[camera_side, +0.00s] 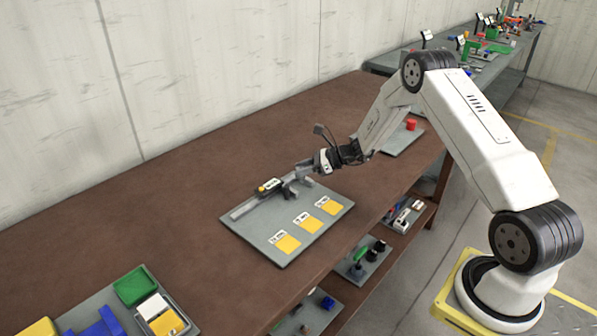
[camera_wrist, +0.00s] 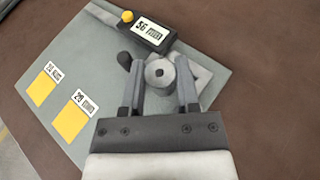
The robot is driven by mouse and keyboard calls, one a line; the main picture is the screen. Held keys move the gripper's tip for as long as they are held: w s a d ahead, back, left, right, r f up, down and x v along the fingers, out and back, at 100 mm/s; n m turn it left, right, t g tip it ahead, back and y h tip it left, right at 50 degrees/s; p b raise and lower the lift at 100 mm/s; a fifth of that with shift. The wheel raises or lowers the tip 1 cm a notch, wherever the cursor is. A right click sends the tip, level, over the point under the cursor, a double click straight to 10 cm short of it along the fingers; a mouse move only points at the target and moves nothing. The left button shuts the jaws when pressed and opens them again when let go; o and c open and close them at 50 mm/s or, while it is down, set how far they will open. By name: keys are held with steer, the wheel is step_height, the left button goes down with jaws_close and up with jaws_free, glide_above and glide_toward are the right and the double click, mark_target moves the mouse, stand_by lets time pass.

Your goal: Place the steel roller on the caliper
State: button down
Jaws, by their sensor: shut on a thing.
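The fingers hide part of the caliper.
The grey board (camera_side: 262,246) carries several labelled yellow squares (camera_side: 289,244) along its front. It lies on a brown bench (camera_side: 180,225). Another board with a red part (camera_side: 411,125) lies behind my wrist. Green and blue parts (camera_side: 134,286) lie at the front left.

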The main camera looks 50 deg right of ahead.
mark_target(302, 177)
steer(key=shift+w+f, duration=0.2)
steer(key=shift+f, duration=1.6)
steer(key=shift+f, duration=0.1)
steer(key=c, duration=0.6)
jaws_free()
steer(key=v, duration=1.2)
